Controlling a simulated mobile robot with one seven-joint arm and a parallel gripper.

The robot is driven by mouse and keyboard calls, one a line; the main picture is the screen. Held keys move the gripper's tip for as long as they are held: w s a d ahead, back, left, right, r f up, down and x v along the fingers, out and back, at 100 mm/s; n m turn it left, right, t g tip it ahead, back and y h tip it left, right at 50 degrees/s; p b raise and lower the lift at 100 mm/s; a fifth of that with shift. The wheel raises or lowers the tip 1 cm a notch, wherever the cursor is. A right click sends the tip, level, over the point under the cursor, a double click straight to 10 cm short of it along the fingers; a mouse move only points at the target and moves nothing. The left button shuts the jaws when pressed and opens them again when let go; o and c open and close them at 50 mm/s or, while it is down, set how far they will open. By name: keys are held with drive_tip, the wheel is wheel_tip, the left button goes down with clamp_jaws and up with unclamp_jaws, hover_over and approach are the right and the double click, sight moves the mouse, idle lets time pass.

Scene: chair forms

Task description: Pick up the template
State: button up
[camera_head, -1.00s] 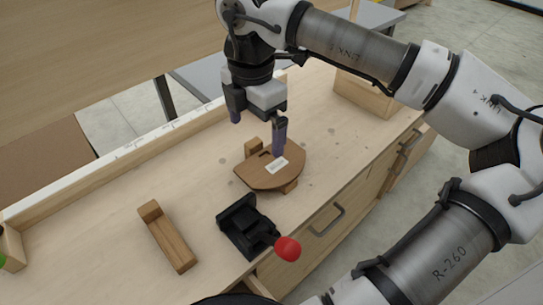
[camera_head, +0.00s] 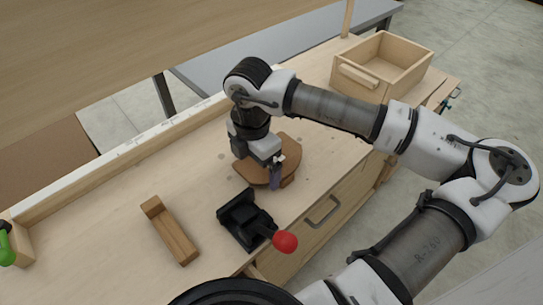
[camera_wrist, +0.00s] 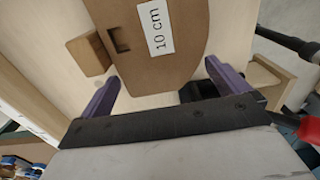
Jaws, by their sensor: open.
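The template is a flat brown board with a rounded edge (camera_head: 291,152), lying on the workbench with a wooden block under or beside it. In the wrist view the template (camera_wrist: 150,75) shows a white "10 cm" label and a small slot. My gripper (camera_head: 258,172) is low over the template and covers much of it in the head view. In the wrist view my gripper (camera_wrist: 161,72) is open, with one purple finger on each side of the template's near edge. I cannot tell whether the fingers touch it or are level with it.
A black clamp with a red knob (camera_head: 285,242) stands close in front of the template. A wooden block piece (camera_head: 170,230) lies to the left. An open wooden box (camera_head: 410,75) stands at the back right. A raised pale rail (camera_head: 110,160) runs along the bench's back.

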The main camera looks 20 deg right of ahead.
drive_tip(key=c, duration=0.7)
drive_tip(key=shift+r, duration=0.15)
wheel_tip(320, 180, up, 20)
drive_tip(key=p, duration=0.9)
drive_tip(key=shift+c, duration=0.2)
